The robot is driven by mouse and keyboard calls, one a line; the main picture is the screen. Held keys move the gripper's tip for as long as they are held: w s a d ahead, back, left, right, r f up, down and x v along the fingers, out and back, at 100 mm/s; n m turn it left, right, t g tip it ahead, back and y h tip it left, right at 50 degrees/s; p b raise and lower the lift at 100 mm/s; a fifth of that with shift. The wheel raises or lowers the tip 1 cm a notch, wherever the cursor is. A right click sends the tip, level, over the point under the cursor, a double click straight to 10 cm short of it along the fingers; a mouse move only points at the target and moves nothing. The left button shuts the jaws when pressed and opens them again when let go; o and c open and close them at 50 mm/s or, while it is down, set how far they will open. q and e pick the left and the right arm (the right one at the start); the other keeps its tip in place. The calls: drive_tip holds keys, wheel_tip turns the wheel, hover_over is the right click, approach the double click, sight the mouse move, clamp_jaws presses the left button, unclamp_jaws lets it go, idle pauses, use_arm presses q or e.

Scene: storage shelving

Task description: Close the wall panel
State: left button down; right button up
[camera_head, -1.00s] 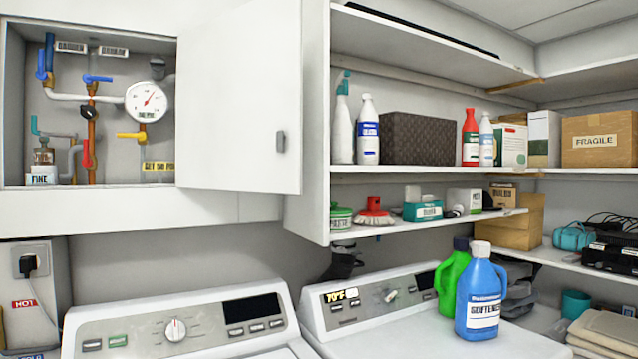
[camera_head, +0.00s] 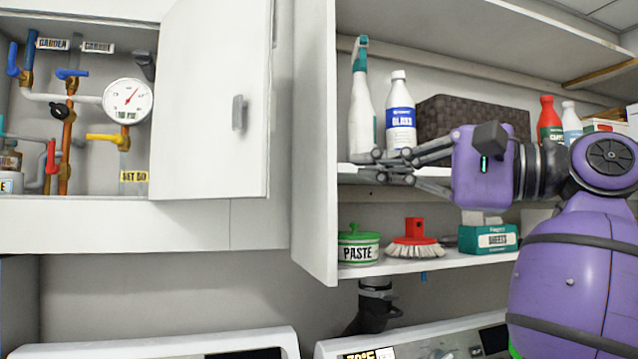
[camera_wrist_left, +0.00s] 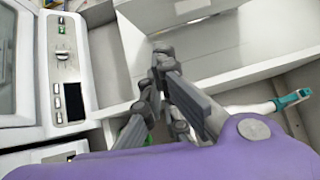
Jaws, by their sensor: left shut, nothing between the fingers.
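The wall panel is a white door (camera_head: 212,95) on a wall box (camera_head: 130,225), seen in the head view at upper left. It stands open, swung out to the right, with a grey handle (camera_head: 238,113) near its right edge. Pipes, valves and a round gauge (camera_head: 127,101) show in the open box. My purple left gripper (camera_head: 358,163) is in front of the shelves, right of the door and apart from it. Its fingers are shut and empty, and they also show in the left wrist view (camera_wrist_left: 160,55). My right gripper is not in view.
A white shelf side wall (camera_head: 315,140) stands between the door and my gripper. A spray bottle (camera_head: 361,105) and a white-blue bottle (camera_head: 400,110) stand close behind my fingers. A paste tub (camera_head: 358,248) and brush (camera_head: 414,240) sit below. Washing machines (camera_head: 170,345) stand underneath.

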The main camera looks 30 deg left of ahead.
use_arm(q)
drive_tip(key=s+a+p, duration=0.2)
drive_tip(key=s+a, duration=0.2)
drive_tip(key=a, duration=0.6)
drive_tip(key=shift+s+a+r+n+h, duration=0.25)
drive_tip(key=shift+s+n+h, duration=0.05)
drive_tip(key=shift+n+h, duration=0.1)
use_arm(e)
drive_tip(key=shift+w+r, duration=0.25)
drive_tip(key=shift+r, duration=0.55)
use_arm(q)
drive_tip(key=shift+t, duration=0.3)
